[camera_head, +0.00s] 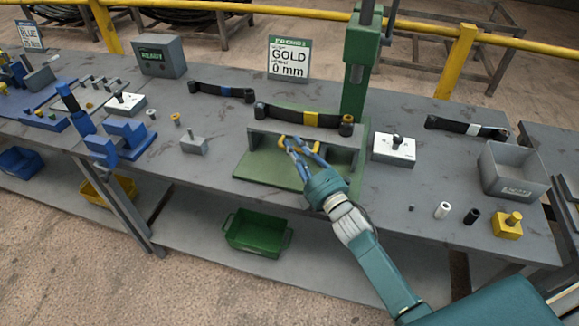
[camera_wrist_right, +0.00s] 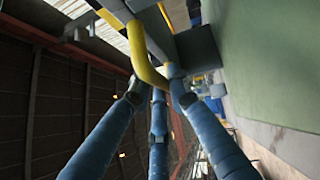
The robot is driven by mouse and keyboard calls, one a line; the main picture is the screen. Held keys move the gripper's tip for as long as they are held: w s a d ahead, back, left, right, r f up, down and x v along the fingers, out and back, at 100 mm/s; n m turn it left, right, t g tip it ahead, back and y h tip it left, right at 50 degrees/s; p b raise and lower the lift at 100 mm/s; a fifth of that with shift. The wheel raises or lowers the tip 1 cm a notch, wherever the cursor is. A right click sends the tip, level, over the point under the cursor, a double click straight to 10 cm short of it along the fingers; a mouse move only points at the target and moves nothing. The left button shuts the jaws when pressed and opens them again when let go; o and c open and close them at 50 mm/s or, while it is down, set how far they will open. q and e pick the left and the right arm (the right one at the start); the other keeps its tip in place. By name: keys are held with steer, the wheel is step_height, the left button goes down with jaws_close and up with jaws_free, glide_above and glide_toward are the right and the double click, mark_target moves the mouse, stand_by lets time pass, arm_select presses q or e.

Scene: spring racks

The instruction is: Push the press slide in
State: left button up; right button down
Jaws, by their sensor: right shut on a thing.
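The green press (camera_head: 359,65) stands at the back of the table, its green base plate (camera_head: 258,168) in front. A grey slide (camera_head: 266,141) sits on this base, and a dark spring with a yellow band (camera_head: 305,118) lies along its top. A yellow handle (camera_head: 284,143) is at the front of the slide. My right gripper (camera_head: 292,145) is shut on the yellow handle. In the right wrist view the yellow handle (camera_wrist_right: 145,68) is bent between the blue fingers (camera_wrist_right: 160,85). The fingers hide part of the slide's front. My left gripper is not in view.
A white block with a black knob (camera_head: 394,148) and a grey bin (camera_head: 514,168) are to the right. Blue fixtures (camera_head: 120,140) are to the left. A green bin (camera_head: 257,232) is on the lower shelf.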

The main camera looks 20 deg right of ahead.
mark_target(305, 126)
steer(key=w+d+b, duration=0.1)
steer(key=w, duration=0.1)
steer(key=w+d+b, duration=0.1)
steer(key=w+d, duration=0.1)
steer(key=w+d+b, duration=0.1)
steer(key=w+d, duration=0.1)
steer(key=w, duration=0.1)
steer(key=shift+w+f, duration=0.1)
steer(key=shift+w+d+b, duration=0.15)
steer(key=shift+b, duration=0.15)
steer(key=shift+r, duration=0.25)
steer(key=shift+d, duration=0.1)
steer(key=c, duration=1.8)
jaws_free()
steer(key=shift+o, duration=0.9)
steer(key=shift+w+f, duration=0.15)
steer(key=shift+w, duration=0.05)
steer(key=shift+s, duration=0.1)
